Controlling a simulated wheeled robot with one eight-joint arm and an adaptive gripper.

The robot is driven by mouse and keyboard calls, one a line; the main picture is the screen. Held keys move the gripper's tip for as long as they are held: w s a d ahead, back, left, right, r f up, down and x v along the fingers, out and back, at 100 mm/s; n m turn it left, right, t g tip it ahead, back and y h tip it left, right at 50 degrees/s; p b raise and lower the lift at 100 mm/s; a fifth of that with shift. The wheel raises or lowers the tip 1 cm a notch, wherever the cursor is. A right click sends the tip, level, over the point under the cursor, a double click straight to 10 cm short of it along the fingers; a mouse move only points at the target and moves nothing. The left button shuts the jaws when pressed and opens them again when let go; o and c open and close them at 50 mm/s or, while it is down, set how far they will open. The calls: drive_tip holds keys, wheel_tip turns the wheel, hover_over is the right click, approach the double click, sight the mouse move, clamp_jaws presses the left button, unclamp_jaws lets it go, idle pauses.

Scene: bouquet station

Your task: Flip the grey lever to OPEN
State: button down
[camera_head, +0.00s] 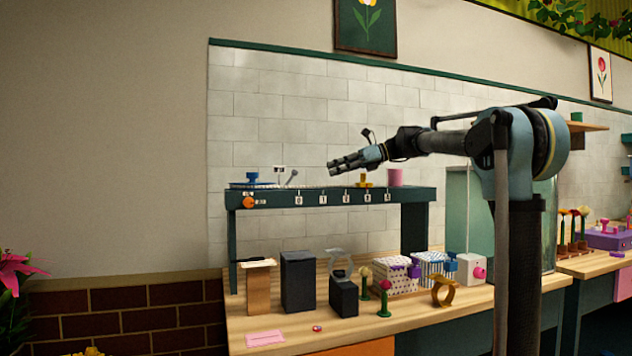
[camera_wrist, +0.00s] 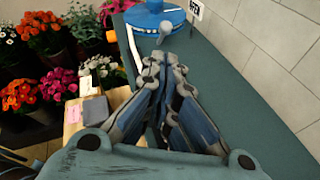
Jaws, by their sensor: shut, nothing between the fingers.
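In the wrist view the lever's grey knob (camera_wrist: 166,27) is just beyond my fingertips, and a sign (camera_wrist: 196,9) appears to read OPEN. My gripper (camera_head: 331,168) is shut and empty, above the shelf to the right of the lever and apart from it. The lever's base is hard to make out in the wrist view (camera_wrist: 164,61).
A blue round fitting (camera_head: 252,178) is left of the lever. An orange knob (camera_head: 249,202) is on the shelf's front. A yellow piece (camera_head: 364,180) and a pink cylinder (camera_head: 396,177) stand right. The tiled wall (camera_head: 290,110) closes off the back.

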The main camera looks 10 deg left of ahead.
drive_tip(key=shift+a, duration=0.1)
drive_tip(key=shift+w+d, duration=0.2)
drive_tip(key=shift+d, duration=0.1)
approach(290, 180)
drive_tip(key=a+f, duration=0.2)
drive_tip(key=a, duration=0.1)
idle(0.3)
drive_tip(key=shift+r+h, duration=0.25)
drive_tip(key=shift+h, duration=0.05)
idle(0.3)
